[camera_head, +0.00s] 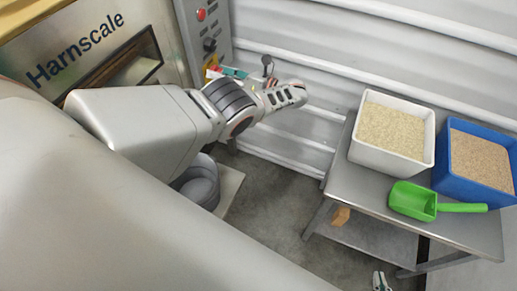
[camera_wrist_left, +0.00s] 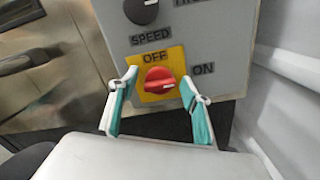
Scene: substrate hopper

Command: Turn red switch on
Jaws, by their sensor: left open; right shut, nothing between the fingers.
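The red switch (camera_wrist_left: 160,79) is a round knob on a yellow plate (camera_wrist_left: 150,92) in the left wrist view. OFF is printed above it and ON to its right. A pale mark on the knob lies toward its lower right; its exact setting is hard to tell. My left gripper (camera_wrist_left: 160,78) is open, its teal fingers on either side of the knob; I cannot tell whether they touch it. In the head view my left gripper (camera_head: 243,73) is at the panel, with the switch mostly hidden. My right gripper (camera_head: 381,282) is shut and empty at the bottom edge.
The grey control panel (camera_head: 187,9) has a red light (camera_head: 201,14) and a black SPEED knob (camera_wrist_left: 141,10) above the switch. The Harnscale machine (camera_head: 100,20) stands left. A metal table (camera_head: 360,190) at right holds a white bin (camera_head: 376,160), a blue bin (camera_head: 462,186) and a green scoop (camera_head: 412,200).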

